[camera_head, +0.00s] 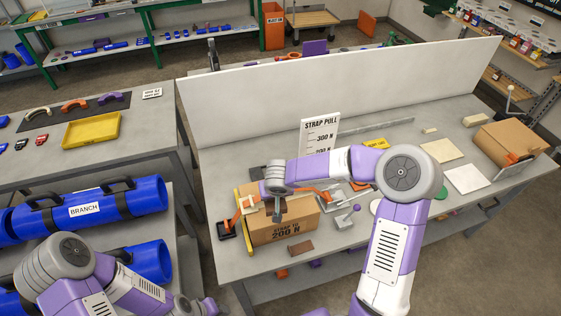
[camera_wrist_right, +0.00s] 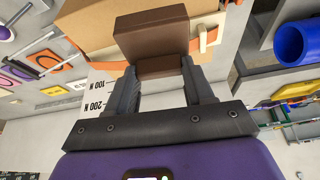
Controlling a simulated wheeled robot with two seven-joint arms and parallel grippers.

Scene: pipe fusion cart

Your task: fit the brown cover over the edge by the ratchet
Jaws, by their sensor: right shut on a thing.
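The cardboard box (camera_head: 285,229) marked 200 N stands on the bench with an orange strap (camera_head: 313,190) running over it. My right gripper (camera_head: 277,212) is over the box top. In the right wrist view this gripper (camera_wrist_right: 160,82) is shut on a brown L-shaped cover (camera_wrist_right: 152,36). The cover lies against or very close to the box (camera_wrist_right: 92,22), by the orange strap (camera_wrist_right: 208,38); contact is unclear. Another brown piece (camera_head: 301,247) lies on the bench in front of the box. A grey metal device with a lever, probably the ratchet (camera_head: 345,219), is right of the box. My left gripper (camera_head: 198,306) is low; its fingers are unclear.
A white strap pull sign (camera_head: 320,132) stands behind the box before a long white panel (camera_head: 350,90). Pale plates (camera_head: 467,179) and another carton (camera_head: 511,146) are at the right. Blue pipes (camera_head: 115,210) lie at the left.

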